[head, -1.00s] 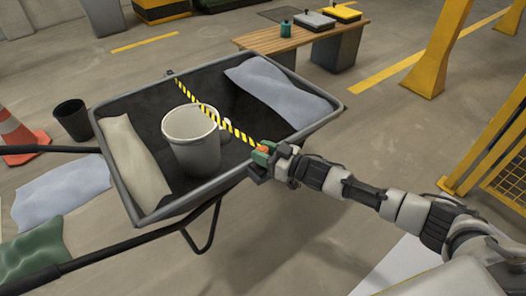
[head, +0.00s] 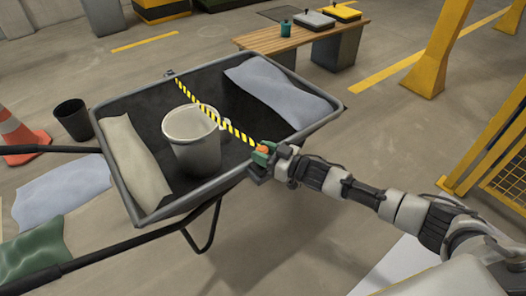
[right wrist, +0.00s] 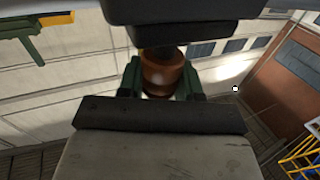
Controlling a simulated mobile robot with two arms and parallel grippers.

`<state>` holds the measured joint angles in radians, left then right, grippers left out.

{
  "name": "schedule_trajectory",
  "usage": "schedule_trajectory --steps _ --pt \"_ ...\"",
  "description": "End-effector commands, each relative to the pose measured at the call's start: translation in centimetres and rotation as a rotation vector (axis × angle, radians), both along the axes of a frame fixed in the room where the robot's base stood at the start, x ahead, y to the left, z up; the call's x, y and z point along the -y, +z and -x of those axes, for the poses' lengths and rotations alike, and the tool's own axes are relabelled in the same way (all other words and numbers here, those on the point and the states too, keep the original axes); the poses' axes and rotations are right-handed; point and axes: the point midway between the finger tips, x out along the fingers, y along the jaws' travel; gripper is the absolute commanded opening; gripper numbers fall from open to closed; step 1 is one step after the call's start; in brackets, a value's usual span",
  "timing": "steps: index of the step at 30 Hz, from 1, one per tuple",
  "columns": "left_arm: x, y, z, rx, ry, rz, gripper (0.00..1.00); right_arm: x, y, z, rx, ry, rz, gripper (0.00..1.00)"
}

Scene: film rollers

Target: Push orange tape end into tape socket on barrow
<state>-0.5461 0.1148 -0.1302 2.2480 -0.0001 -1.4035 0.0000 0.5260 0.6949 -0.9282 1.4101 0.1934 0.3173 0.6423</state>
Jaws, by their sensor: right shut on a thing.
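The barrow (head: 322,122) stands in the middle of the head view. A yellow-and-black tape (head: 214,116) runs across it from a small fitting on the far rim to the near right rim. My right gripper (head: 268,153) is shut on the orange end. My left gripper is not in view.
A pale bucket (head: 194,150) stands in the barrow under the tape, between a beige sack (head: 134,160) and a grey-blue sack (head: 275,88). A wooden bench (head: 290,41) is behind. A yellow post (head: 436,50) and a mesh guard (head: 508,180) are at right.

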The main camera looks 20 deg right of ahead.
Motion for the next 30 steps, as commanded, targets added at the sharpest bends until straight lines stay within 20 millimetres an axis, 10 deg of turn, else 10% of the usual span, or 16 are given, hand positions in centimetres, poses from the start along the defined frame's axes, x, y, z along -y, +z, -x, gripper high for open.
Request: schedule_trajectory --steps 30 --pt "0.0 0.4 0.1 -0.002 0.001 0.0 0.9 0.0 -0.7 0.0 0.0 0.0 0.0 0.08"
